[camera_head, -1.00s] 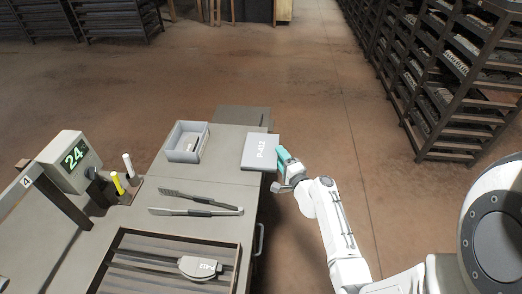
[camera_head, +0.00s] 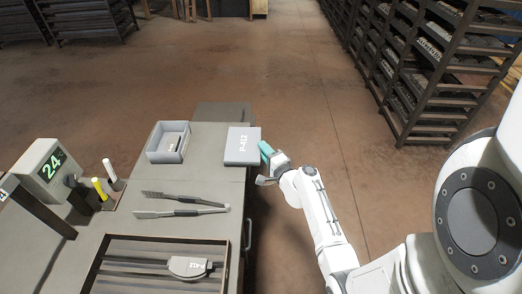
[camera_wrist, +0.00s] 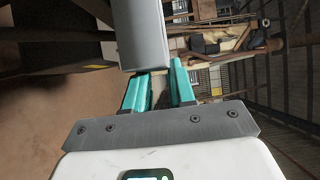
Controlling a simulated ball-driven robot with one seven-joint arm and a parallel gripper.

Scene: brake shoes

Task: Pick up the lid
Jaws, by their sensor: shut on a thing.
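The lid (camera_head: 242,147) is a flat grey square plate marked P-412. In the head view it is over the right edge of the workbench, right of an open grey box (camera_head: 168,142). My gripper (camera_head: 265,151), with teal fingers, is shut on the lid's right edge. In the wrist view my gripper (camera_wrist: 160,78) shows from behind, with the lid (camera_wrist: 143,35) as a grey slab at the fingertips. The exact contact between fingers and lid is hard to see. The gap between lid and bench cannot be judged clearly.
The bench (camera_head: 205,176) carries tongs (camera_head: 180,206), a slatted tray (camera_head: 130,252) with a marked part (camera_head: 188,266) in it, and a display reading 24 (camera_head: 50,165). A dark rack (camera_head: 440,70) stands at the right. The floor beyond the bench is clear.

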